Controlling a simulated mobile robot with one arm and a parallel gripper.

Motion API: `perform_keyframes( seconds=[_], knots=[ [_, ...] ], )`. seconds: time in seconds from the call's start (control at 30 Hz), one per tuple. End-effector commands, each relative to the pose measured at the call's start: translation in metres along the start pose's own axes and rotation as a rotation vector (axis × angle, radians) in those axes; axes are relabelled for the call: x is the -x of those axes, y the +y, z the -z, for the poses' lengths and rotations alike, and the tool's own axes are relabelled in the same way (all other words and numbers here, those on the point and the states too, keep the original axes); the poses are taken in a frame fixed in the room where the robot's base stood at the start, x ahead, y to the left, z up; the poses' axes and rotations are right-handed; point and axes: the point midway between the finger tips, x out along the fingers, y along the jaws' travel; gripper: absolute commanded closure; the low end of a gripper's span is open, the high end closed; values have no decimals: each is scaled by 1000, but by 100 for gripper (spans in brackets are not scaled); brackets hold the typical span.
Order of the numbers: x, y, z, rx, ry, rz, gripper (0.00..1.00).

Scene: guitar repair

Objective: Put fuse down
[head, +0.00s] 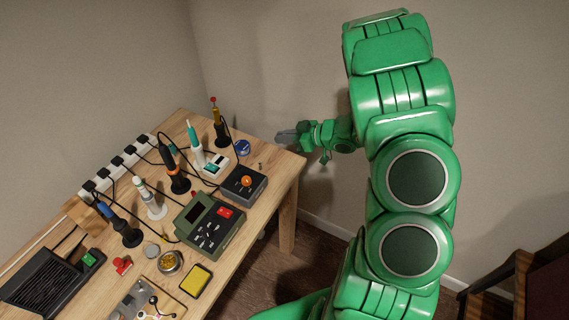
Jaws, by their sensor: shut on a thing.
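My green arm reaches in from the right in the head view, and my gripper (284,136) is over the far right corner of the wooden workbench (278,178). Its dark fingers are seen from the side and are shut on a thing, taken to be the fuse. The fuse itself is too small or too hidden between the fingers to make out. I cannot tell whether the fingertips touch the bench top.
Near my gripper are a blue round tin (243,147) and a dark box with an orange knob (245,183). Several soldering tools stand to the left, with a green meter (209,222) in front. The bench's far right corner has some bare wood.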

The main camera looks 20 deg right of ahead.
Motion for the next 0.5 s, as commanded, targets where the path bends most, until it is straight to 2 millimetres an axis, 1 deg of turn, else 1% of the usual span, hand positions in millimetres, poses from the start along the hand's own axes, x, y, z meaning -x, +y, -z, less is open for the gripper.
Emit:
perform_keyframes(
  seconds=[0.17,0.5],
  knots=[
    [-3,0,-5,-1,1,0,100],
    [-18,0,-41,-3,2,-1,100]
  ],
)
